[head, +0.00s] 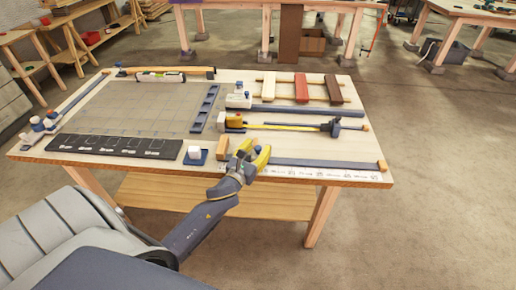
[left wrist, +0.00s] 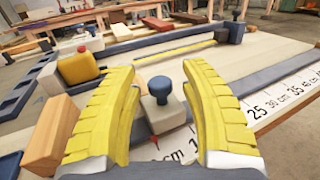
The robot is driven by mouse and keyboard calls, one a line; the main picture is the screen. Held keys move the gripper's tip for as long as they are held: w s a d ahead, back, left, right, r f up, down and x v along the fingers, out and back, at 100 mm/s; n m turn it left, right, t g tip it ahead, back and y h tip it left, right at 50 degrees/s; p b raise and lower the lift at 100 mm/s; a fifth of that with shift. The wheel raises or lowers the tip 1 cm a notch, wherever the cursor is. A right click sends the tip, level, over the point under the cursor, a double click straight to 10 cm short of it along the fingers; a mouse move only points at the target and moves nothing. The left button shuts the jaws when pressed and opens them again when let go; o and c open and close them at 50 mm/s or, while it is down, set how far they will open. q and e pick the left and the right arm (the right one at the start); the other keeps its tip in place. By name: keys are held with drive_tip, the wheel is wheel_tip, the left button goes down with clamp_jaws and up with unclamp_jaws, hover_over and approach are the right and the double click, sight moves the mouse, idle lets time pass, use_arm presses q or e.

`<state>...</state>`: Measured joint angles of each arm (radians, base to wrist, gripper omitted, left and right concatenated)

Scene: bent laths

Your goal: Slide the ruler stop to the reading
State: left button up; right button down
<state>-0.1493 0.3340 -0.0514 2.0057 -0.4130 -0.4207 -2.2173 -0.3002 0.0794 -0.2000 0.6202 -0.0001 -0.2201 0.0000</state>
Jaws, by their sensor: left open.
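The ruler stop (left wrist: 163,115) is a pale block with a round dark blue knob and a small red pointer at its front foot. It stands on the dark rail (head: 325,163) behind the white printed ruler (head: 320,174). My left gripper (head: 250,158) is open, its yellow fingers on either side of the stop; I cannot tell whether they touch it. In the head view the fingers mostly hide the stop. In the left wrist view the ruler (left wrist: 282,108) shows 25, 30 cm and 35 right of the stop; the marks by the pointer are partly covered.
Wooden blocks sit at the rail's left end (head: 222,148) and right end (head: 382,165). Behind lies a yellow strip (head: 290,127) with a yellow-orange block (head: 234,120). A white block on a blue base (head: 195,155) stands left of my gripper. The rail's right part is clear.

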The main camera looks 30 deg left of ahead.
use_arm(q)
drive_tip(key=shift+c, duration=0.2)
clamp_jaws()
idle(0.3)
